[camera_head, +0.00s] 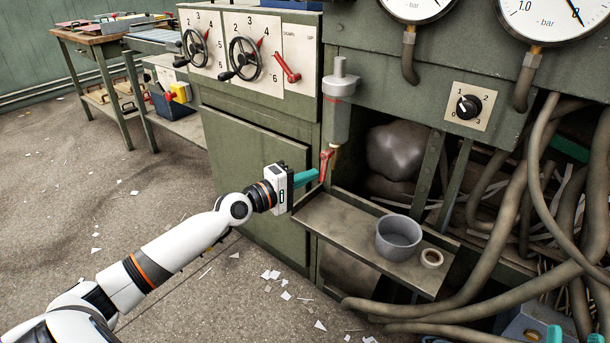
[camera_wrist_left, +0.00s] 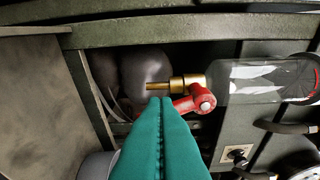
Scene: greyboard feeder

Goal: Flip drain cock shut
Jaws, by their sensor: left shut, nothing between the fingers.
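The drain cock has a red lever (camera_head: 325,164) under the clear filter bowl (camera_head: 339,122). In the head view the lever hangs down, slightly tilted. In the left wrist view the red lever (camera_wrist_left: 190,103) runs beside the brass cock body (camera_wrist_left: 185,83), below the bowl (camera_wrist_left: 255,80) in the rotated picture. My left gripper (camera_head: 314,176) is shut and empty, its teal fingertips at the lever's lower end; the fingertips (camera_wrist_left: 161,100) overlap it in the wrist view. I cannot tell whether they touch.
A metal shelf (camera_head: 335,220) below the cock holds a grey cup (camera_head: 398,238) and a tape ring (camera_head: 431,258). Thick hoses (camera_head: 530,180) hang at the right. Handwheels (camera_head: 244,59) and a red lever handle (camera_head: 287,67) sit on the panel above left.

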